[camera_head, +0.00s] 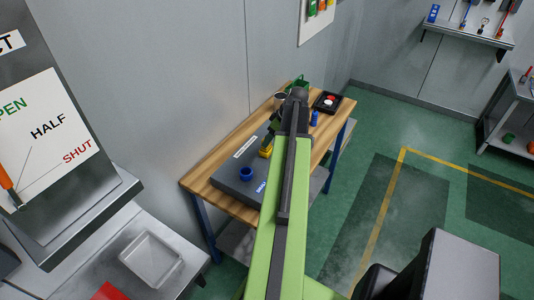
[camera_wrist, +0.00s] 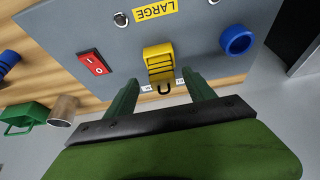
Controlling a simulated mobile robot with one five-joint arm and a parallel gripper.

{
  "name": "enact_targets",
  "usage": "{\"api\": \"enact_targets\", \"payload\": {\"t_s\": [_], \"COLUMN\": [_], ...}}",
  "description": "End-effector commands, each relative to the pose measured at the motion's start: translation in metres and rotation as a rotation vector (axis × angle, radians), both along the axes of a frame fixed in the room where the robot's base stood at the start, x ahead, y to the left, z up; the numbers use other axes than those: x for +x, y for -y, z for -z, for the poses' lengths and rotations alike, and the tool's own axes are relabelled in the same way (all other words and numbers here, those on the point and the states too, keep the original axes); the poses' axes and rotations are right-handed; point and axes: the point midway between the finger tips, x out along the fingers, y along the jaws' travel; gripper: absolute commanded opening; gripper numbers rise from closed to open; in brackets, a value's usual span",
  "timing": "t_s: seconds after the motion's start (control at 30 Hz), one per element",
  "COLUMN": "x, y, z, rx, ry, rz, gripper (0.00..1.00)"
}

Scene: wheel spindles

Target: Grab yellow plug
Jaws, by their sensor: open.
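The yellow plug (camera_wrist: 158,62) is a ribbed yellow block on the grey board (camera_wrist: 205,42) in the wrist view, with a dark loop at its near end. In the head view it shows as a small yellow patch (camera_head: 265,152), partly hidden by my arm. My gripper (camera_wrist: 160,78) is open, with one green finger to each side of the plug's near end in the wrist view. The fingers look apart from the plug, and nothing is held between them. I cannot tell the exact height gap.
A green bin (camera_wrist: 25,117) and a metal cup (camera_wrist: 63,110) stand on the wooden bench (camera_head: 201,177).

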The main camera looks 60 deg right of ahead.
Motion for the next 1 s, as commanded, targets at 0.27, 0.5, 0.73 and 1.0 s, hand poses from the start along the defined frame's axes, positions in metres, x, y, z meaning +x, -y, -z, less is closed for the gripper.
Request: {"api": "enact_targets", "payload": {"t_s": [0.27,0.5,0.73,1.0], "x": [0.013,0.024,0.024,0.023], "y": [-0.002,-0.002,-0.002,-0.002], "z": [0.026,0.046,0.043,0.043], "rx": [-0.001,-0.001,-0.001,0.000], "ry": [0.000,0.000,0.000,0.000], "rz": [-0.002,0.001,0.001,0.002], "gripper": [0.63,0.63,0.52,0.17]}}
